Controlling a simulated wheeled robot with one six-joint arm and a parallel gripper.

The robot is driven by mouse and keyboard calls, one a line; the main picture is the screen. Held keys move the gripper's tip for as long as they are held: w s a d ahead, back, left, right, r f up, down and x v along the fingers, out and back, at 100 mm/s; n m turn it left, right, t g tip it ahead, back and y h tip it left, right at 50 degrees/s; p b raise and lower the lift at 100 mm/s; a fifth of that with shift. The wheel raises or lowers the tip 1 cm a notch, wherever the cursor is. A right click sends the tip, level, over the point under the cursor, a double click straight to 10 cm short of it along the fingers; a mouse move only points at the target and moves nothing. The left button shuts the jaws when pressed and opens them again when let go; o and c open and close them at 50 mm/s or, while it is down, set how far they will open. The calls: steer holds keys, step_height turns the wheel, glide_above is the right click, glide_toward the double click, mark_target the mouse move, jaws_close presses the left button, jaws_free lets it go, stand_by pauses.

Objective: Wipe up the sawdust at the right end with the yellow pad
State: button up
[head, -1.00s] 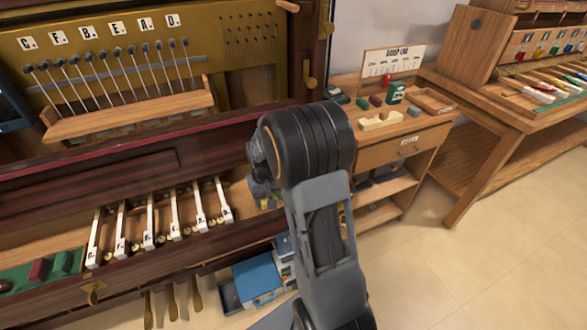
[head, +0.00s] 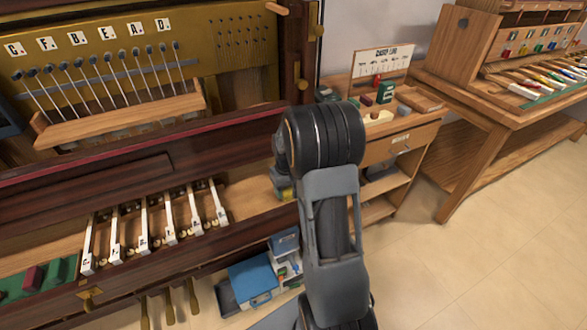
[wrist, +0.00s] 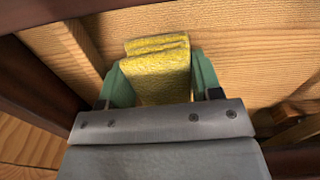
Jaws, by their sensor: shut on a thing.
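My gripper (wrist: 162,82) is shut on the yellow pad (wrist: 165,70), which sits between its green fingertips in the wrist view. The pad is over the bare wooden key bed (wrist: 245,50); I cannot tell whether it touches the wood. In the head view, my gripper (head: 284,188) is at the right end of the key bed (head: 250,190), right of the row of white-ended keys (head: 168,220). My arm hides part of that end. I cannot make out any sawdust in either view.
A dark case rail (head: 170,255) runs along the front of the bed, and a dark upright post (head: 300,60) stands behind its right end. Green and red blocks (head: 35,275) lie at the far left. A wooden cabinet (head: 385,150) stands to the right.

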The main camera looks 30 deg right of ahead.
steer(key=shift+d, duration=0.45)
steer(key=shift+s+d+r+p, duration=0.1)
steer(key=shift+d+r+p, duration=0.05)
steer(key=shift+r+p, duration=0.2)
step_height(320, 180, up, 2)
steer(key=shift+p, duration=0.45)
steer(key=shift+r, duration=0.35)
steer(key=shift+r+p, duration=2.2)
steer(key=shift+r, duration=0.25)
